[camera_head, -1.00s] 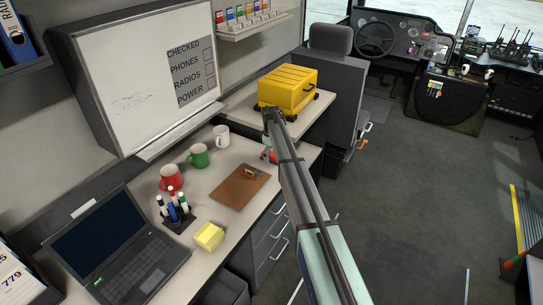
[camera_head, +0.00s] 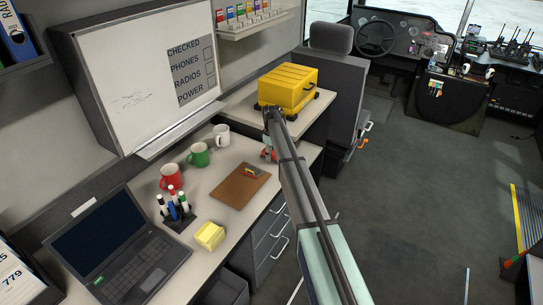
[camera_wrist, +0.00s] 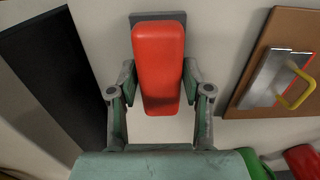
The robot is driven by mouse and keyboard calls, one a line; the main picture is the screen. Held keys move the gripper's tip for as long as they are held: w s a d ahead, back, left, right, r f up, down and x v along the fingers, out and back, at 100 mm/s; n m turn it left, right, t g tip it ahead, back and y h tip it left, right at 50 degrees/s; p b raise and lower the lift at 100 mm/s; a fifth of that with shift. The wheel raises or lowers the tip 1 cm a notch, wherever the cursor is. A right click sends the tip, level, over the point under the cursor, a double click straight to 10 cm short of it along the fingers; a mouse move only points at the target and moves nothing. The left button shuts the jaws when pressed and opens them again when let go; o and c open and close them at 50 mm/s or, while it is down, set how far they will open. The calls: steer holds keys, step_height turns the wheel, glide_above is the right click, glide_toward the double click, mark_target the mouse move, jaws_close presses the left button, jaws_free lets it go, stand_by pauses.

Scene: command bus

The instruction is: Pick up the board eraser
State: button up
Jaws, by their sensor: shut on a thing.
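The board eraser (camera_wrist: 160,62) is a red block with a dark grey strip at its far end. In the wrist view it stands between the two fingers of my gripper (camera_wrist: 159,82), which is shut on its sides. In the head view my gripper (camera_head: 268,152) is low over the right part of the desk, below the yellow case, and largely hidden by my arm. Only a small red patch of the eraser shows there. I cannot tell whether the eraser touches the desk.
A brown clipboard (camera_head: 240,186) lies close to the left of my gripper. White (camera_head: 221,136), green (camera_head: 199,155) and red (camera_head: 172,177) mugs stand along the whiteboard (camera_head: 130,75). A yellow case (camera_head: 287,88) sits behind. A pen holder (camera_head: 176,215), sticky notes (camera_head: 210,236) and laptop (camera_head: 118,252) are nearer.

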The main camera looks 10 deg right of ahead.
mark_target(272, 152)
step_height(272, 152, up, 20)
steer(key=b, duration=0.4)
steer(key=shift+f+b, duration=0.2)
steer(key=shift+b, duration=0.15)
steer(key=o, duration=0.6)
steer(key=c, duration=0.5)
